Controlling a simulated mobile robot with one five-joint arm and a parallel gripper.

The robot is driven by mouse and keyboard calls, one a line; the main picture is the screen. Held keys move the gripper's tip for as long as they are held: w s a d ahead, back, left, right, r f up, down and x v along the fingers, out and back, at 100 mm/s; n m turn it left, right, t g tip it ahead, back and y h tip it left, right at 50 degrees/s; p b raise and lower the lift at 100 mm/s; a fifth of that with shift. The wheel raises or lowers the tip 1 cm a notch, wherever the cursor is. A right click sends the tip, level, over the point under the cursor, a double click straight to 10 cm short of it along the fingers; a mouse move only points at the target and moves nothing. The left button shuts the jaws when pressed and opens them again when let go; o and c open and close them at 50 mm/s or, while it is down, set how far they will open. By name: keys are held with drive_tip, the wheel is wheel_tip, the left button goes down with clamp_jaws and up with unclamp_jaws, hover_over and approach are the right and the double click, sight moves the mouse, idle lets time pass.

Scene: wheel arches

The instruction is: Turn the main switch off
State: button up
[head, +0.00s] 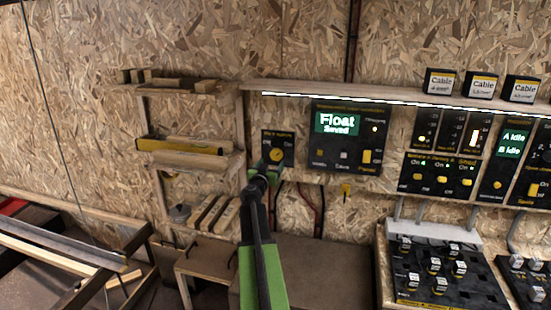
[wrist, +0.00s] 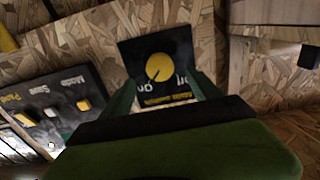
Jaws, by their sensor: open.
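The main switch (head: 276,155) is a yellow round knob on a small black panel on the chipboard wall, left of the "Float" display. In the wrist view, turned over, the yellow knob (wrist: 160,68) sits on its black plate with "On" and "Off" lettering. A thin mark on the knob points down and slightly left there, nearer "On", though it is small. My gripper (head: 263,170) is in front of the panel's lower left part. In the wrist view my gripper (wrist: 165,85) is open, with its green fingers either side below the knob. I cannot tell whether they touch the plate.
The display panel (head: 348,137) stands close right of the switch. A lit shelf (head: 400,98) with small cable boxes runs above. A yellow level (head: 180,146) lies on a shelf to the left. A bench (head: 310,262) lies below.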

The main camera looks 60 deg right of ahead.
sight(275, 156)
drive_tip(key=x, duration=0.7)
drive_tip(key=shift+w+d, duration=0.1)
